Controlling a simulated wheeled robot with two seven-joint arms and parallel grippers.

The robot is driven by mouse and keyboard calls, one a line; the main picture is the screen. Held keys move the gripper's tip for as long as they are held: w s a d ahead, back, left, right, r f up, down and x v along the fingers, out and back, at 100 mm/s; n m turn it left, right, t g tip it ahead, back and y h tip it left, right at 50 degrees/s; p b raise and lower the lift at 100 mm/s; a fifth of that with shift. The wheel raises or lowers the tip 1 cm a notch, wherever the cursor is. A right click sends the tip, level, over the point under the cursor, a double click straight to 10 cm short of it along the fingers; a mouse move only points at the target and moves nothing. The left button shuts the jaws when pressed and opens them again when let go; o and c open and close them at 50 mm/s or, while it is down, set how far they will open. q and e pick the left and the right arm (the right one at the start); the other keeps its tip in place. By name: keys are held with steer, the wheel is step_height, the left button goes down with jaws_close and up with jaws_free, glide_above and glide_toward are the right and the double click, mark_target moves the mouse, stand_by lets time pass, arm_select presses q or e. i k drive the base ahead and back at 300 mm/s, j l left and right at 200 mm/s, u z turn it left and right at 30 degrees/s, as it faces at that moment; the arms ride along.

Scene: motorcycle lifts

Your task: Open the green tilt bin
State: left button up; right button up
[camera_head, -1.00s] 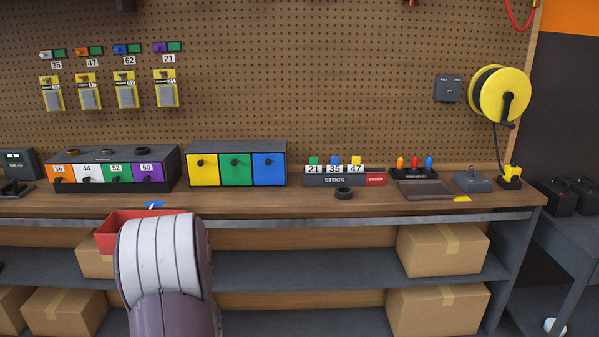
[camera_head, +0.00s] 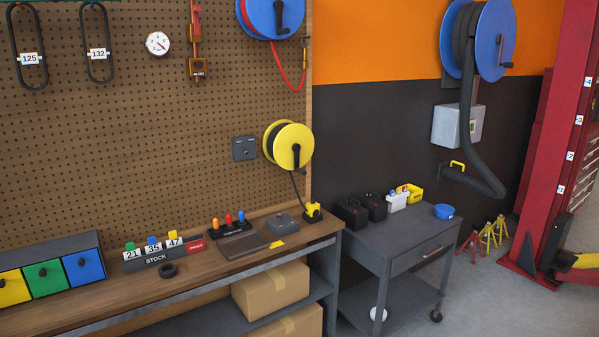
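The green tilt bin (camera_head: 46,279) is the middle one of three coloured bins in a dark grey case (camera_head: 48,247) on the wooden workbench, at the left edge of the head view. It has a small dark knob on its front and looks closed. The yellow bin (camera_head: 12,288) is on its left, partly cut off by the picture edge, and the blue bin (camera_head: 83,266) is on its right. Neither of my grippers shows in the head view.
A grey cart (camera_head: 385,254) stands right of the bench. Open floor lies beyond it.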

mark_target(49, 277)
steer(key=u, duration=2.15)
